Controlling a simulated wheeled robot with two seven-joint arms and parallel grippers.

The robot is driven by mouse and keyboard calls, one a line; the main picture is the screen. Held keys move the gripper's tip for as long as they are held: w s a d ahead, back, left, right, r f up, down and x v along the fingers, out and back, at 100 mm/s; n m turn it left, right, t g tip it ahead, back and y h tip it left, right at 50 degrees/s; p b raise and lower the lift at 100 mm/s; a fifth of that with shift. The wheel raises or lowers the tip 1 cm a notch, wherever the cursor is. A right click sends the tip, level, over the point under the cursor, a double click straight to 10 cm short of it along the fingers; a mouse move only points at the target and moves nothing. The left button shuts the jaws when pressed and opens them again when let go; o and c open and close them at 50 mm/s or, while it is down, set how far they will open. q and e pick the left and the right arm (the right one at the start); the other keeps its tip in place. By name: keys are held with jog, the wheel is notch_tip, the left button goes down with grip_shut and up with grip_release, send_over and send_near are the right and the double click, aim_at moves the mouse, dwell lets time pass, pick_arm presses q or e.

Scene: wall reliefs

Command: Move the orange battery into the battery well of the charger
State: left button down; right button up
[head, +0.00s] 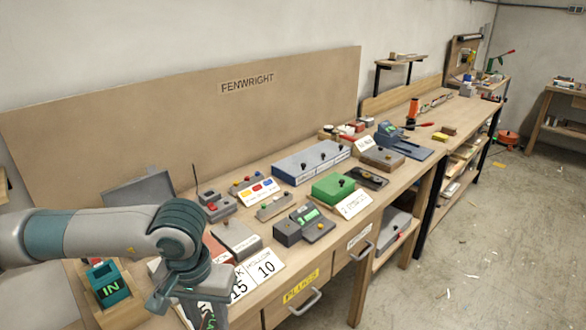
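My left gripper (182,304) hangs low at the front left of the bench, pointing down. Its fingertips are small and partly cut off by the frame's edge, so I cannot tell whether it is open or holds anything. My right gripper is not in view. I cannot clearly make out the orange battery. An upright orange cylinder (413,110) stands far along the bench, but I cannot tell what it is. A dark grey device with a green display (307,216) sits near the front edge at mid-bench; I cannot tell whether it is the charger.
The wooden bench holds a green box (333,188), a long grey-blue box (311,161), a blue device (398,141), number cards (266,266) and a teal "IN" box (108,285). A tan "FENWRIGHT" board (200,130) stands behind. Floor (480,240) is open at right.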

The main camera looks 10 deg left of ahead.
pick_arm(q)
jog(key=s+f, duration=0.4)
jog(key=f, duration=1.1)
jog(key=shift+r, duration=0.1)
